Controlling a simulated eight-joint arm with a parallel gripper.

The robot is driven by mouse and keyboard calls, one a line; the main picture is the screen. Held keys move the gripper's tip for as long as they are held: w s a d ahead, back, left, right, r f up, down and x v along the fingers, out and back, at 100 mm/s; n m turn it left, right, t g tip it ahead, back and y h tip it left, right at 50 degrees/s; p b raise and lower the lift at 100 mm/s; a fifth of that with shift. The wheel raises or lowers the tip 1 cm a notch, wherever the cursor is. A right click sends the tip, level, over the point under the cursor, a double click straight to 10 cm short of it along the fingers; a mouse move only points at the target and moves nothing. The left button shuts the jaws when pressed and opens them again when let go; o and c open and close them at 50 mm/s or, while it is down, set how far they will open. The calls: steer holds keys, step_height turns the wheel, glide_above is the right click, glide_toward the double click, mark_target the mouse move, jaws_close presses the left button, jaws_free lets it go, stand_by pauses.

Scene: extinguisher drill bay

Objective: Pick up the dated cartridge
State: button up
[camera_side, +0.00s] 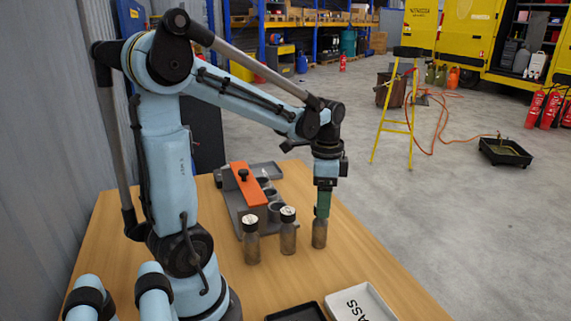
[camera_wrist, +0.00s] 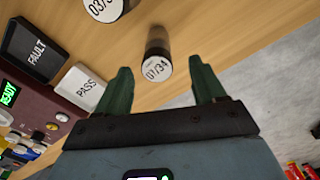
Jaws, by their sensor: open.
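Three small dark glass cartridges with labelled caps stand upright on the wooden table. In the side view they are a left one (camera_side: 251,243), a middle one (camera_side: 288,238) and a right one (camera_side: 319,236). My gripper (camera_side: 322,212) points down over the right one, its green fingers hiding that cap. In the wrist view my open gripper (camera_wrist: 160,66) has a finger on each side of a cartridge (camera_wrist: 158,48) whose cap reads 07/34, with gaps on both sides. A second cap, starting 03/3 (camera_wrist: 103,8), is cut off at the top edge.
A grey fixture with an orange bar (camera_side: 246,186) stands behind the cartridges. A white PASS tray (camera_side: 375,309) and a black tray (camera_side: 294,314) lie at the front. The wrist view shows FAULT (camera_wrist: 34,53) and PASS (camera_wrist: 81,88) trays beside a maroon READY panel (camera_wrist: 35,108).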

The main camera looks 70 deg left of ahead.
mark_target(320, 226)
steer(key=shift+s+d+f, duration=0.1)
steer(key=shift+f, duration=2.5)
jaws_close()
steer(key=shift+r, duration=0.2)
